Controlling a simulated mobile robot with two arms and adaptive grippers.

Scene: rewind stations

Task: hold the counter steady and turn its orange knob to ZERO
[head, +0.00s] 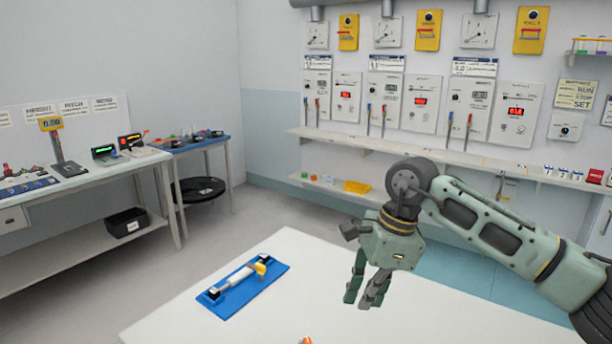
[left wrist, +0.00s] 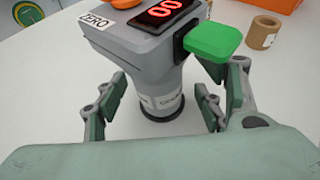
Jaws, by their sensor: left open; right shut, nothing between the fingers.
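The counter (left wrist: 135,42) stands on the white table in the left wrist view. It has a grey head with a red lit display (left wrist: 163,10), a ZERO label (left wrist: 96,21), a green block (left wrist: 212,41) on its right side and a narrower round body below. My left gripper (left wrist: 160,88) is open, with its fingers on either side of that body; I cannot tell whether they touch it. An orange patch shows at the top edge behind the head; I cannot tell whether it is the knob. My right gripper (head: 367,290) is shut and empty above the white table.
A blue tray (head: 250,288) with a white cylindrical tool lies on the white table (head: 330,265). A brown cylinder (left wrist: 263,32) stands right of the counter. An orange bit shows at the head view's bottom edge. Benches line the left wall, instrument panels the back wall.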

